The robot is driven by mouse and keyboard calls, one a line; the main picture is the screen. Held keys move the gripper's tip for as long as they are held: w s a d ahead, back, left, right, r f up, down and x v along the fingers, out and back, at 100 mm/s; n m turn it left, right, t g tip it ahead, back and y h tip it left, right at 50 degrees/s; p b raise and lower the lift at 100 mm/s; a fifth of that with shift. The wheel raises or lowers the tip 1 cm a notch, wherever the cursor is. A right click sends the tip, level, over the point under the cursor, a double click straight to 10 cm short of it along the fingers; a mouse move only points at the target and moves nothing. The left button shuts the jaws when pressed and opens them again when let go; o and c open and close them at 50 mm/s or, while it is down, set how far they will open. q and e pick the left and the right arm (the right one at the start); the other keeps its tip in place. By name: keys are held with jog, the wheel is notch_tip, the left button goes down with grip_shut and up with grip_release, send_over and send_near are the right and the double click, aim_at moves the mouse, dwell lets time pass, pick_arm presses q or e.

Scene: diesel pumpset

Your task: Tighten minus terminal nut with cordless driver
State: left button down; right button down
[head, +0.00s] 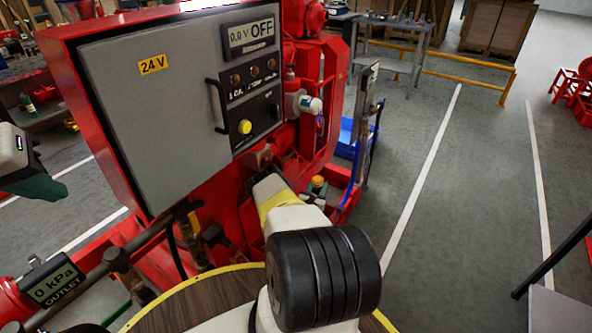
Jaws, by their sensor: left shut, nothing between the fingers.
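My left arm comes up from the bottom, and its white links and black ribbed joint fill the lower middle. My left gripper (264,174) is shut and empty, pointing away from me at the red machine; its own arm partly covers it. A white and dark teal device (28,165) with a small display is cut off by the left edge; I cannot tell whether it is the cordless driver. The minus terminal and its nut cannot be made out. My right gripper is out of view.
A grey control panel (165,105), marked 24 V and showing OFF, stands in a red frame just beyond my left arm. An outlet gauge (55,282) reading 0 kPa is lower left. A round wood-topped table (190,298) is below. Open floor (465,190) lies right.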

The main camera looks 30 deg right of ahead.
aim_at(320, 177)
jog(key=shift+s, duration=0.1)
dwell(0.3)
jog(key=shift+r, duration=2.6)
